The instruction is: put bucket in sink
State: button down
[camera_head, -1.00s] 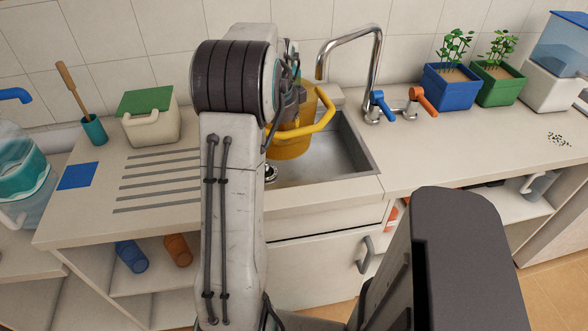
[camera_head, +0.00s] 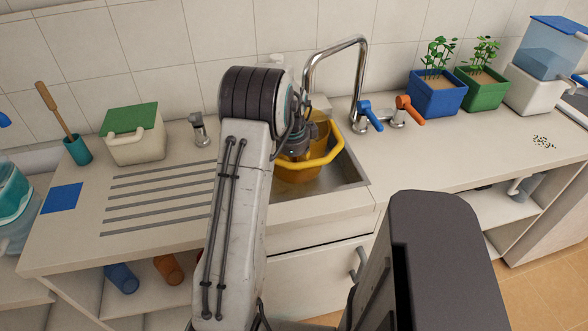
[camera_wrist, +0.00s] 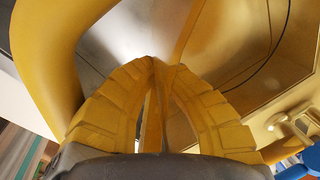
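The yellow bucket (camera_head: 305,173) is within the sink's outline in the head view, its lower part inside the basin. I cannot tell whether it touches the bottom. The grey metal sink (camera_head: 352,173) shows to the right of the bucket and in front of it. My gripper (camera_head: 300,150) is at the bucket's left side, partly hidden by my arm. In the wrist view my gripper's yellowish fingers (camera_wrist: 155,65) close together at their tips on a thin yellow edge of the bucket (camera_wrist: 50,50). The bucket fills much of that view.
A chrome tap (camera_head: 362,75) with blue and orange handles stands behind the sink. Blue (camera_head: 437,95) and green (camera_head: 484,90) planters are at the back right. A green-lidded box (camera_head: 135,145) is on the left. Grooved counter lies left of the sink; the counter to its right is mostly clear.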

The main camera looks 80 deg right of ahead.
aim_at(294, 172)
jog(key=shift+a+x, duration=0.2)
jog(key=shift+x, duration=0.65)
jog(key=shift+a+x, duration=0.15)
jog(key=shift+x, duration=0.7)
jog(key=shift+w+f, duration=0.1)
jog(key=c, duration=1.4)
grip_release()
